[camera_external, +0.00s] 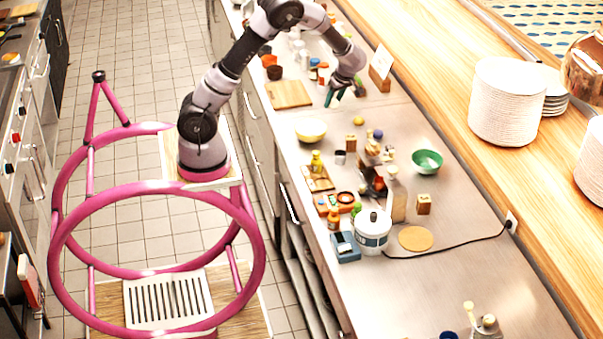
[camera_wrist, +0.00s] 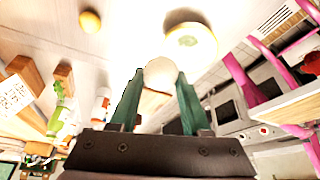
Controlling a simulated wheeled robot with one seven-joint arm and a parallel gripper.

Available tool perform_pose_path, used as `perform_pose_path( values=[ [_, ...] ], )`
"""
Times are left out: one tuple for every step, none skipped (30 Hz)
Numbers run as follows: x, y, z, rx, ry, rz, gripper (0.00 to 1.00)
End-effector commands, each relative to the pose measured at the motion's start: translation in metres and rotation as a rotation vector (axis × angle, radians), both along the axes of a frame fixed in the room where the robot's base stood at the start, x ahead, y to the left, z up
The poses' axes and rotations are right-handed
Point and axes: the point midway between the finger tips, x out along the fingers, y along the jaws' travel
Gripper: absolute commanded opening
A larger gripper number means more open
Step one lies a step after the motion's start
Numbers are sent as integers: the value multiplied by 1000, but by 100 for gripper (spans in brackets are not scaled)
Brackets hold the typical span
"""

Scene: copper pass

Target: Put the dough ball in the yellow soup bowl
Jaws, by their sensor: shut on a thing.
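My gripper (camera_external: 335,96) has green fingers and hangs over the steel counter, behind the yellow soup bowl (camera_external: 310,130) and a little to its right. In the wrist view my gripper (camera_wrist: 160,88) is shut on a pale, round dough ball (camera_wrist: 160,72) between its fingertips. The ball cannot be made out in the external view. The yellow soup bowl shows beyond the ball in the wrist view (camera_wrist: 190,42), washed out by light, and the ball is apart from it.
A small yellow ball (camera_external: 358,121) lies right of the bowl. A wooden board (camera_external: 289,94) lies behind it. A green bowl (camera_external: 427,161), a white pot (camera_external: 373,231) and several bottles and jars crowd the counter nearer the camera. A card stand (camera_external: 381,70) is right of my gripper.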

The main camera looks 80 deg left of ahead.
Motion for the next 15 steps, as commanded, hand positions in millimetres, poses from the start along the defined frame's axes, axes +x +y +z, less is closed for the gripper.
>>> perform_pose_path(
  values=[
    [-18, 9, 1, -2, 0, 54, 0],
    [-27, 13, 1, -4, -1, 83, 0],
    [-38, 18, 2, -5, -2, 118, 0],
    [-45, 21, 1, -5, -1, 142, 0],
    [-51, 23, 2, -5, -2, 163, 0],
    [-58, 26, 2, -6, -2, 185, 0],
    [-63, 27, 2, -7, -3, 199, 0],
    [-66, 28, 2, -7, -4, 210, 0],
    [-70, 30, 1, -7, -4, 222, 0],
    [-72, 30, 1, -7, -4, 229, 0],
    [-73, 31, 0, -7, -4, 233, 0],
    [-74, 31, -2, -7, -3, 237, 0],
    [-75, 31, -3, -7, -3, 238, 0],
    [-75, 31, -5, -7, -2, 238, 0],
    [-75, 31, -8, -7, -2, 237, 0]
  ],
)
